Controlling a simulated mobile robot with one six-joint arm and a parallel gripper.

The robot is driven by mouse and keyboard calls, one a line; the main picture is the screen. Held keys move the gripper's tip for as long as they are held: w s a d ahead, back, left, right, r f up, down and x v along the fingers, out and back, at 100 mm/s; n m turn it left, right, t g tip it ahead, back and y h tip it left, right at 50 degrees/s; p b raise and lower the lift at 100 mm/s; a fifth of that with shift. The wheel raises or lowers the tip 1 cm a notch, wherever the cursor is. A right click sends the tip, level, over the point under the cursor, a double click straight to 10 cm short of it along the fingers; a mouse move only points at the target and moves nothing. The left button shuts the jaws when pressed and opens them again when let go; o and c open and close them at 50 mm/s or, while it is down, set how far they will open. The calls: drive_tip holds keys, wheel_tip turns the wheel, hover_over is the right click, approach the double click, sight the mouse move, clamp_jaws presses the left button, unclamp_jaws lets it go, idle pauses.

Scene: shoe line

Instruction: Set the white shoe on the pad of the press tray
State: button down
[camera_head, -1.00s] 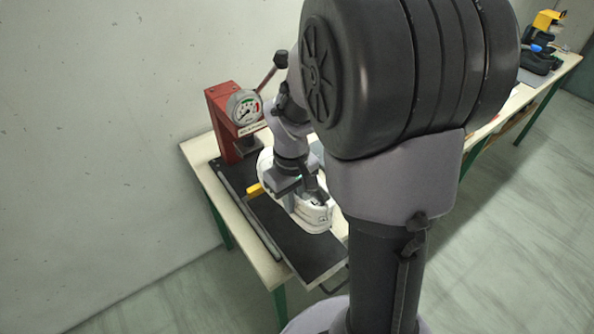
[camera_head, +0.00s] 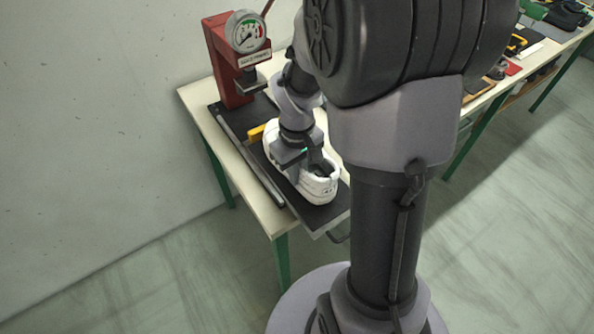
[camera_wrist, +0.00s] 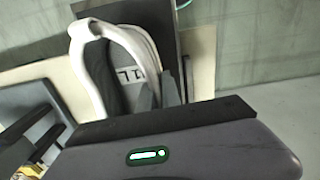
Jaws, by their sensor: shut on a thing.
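The white shoe (camera_head: 320,190) is over the black pad (camera_head: 318,216) of the press tray in the head view, its length running along the tray. I cannot tell whether its sole touches the pad. My gripper (camera_head: 306,161) reaches down from above and is shut on the shoe at its opening. The arm hides part of the shoe. In the wrist view the white rim of the shoe (camera_wrist: 143,42) and its dark inside show beyond the gripper fingers (camera_wrist: 158,92). The dark tray surface (camera_wrist: 125,12) lies behind it.
The red press (camera_head: 226,62) with a round gauge (camera_head: 246,32) stands at the tray's back end. A yellow block (camera_head: 256,134) sits beside the shoe. A pale table (camera_head: 240,185) carries the press. Another bench with several items is at right.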

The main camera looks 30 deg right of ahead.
drive_tip(key=shift+f+b, duration=0.35)
drive_tip(key=shift+f, duration=0.05)
idle(0.4)
drive_tip(key=c, duration=1.5)
unclamp_jaws()
drive_tip(key=shift+r, duration=0.1)
wheel_tip(320, 180, up, 17)
drive_tip(key=p, duration=0.8)
drive_tip(key=s+a+r+m+t+b, duration=0.1)
drive_tip(key=s+a+t+b, duration=0.1)
drive_tip(key=s+a, duration=0.2)
drive_tip(key=s+a+r+m+t+y+b, duration=0.1)
drive_tip(key=s+a+m+t, duration=0.1)
drive_tip(key=a, duration=0.3)
drive_tip(key=s+a+r+m+t+y+b, duration=0.1)
drive_tip(key=s+a+m+b, duration=0.1)
drive_tip(key=s+a, duration=0.3)
drive_tip(key=shift+s+a+t+b, duration=0.3)
drive_tip(key=shift+a+t+b, duration=0.05)
drive_tip(key=shift+t, duration=0.05)
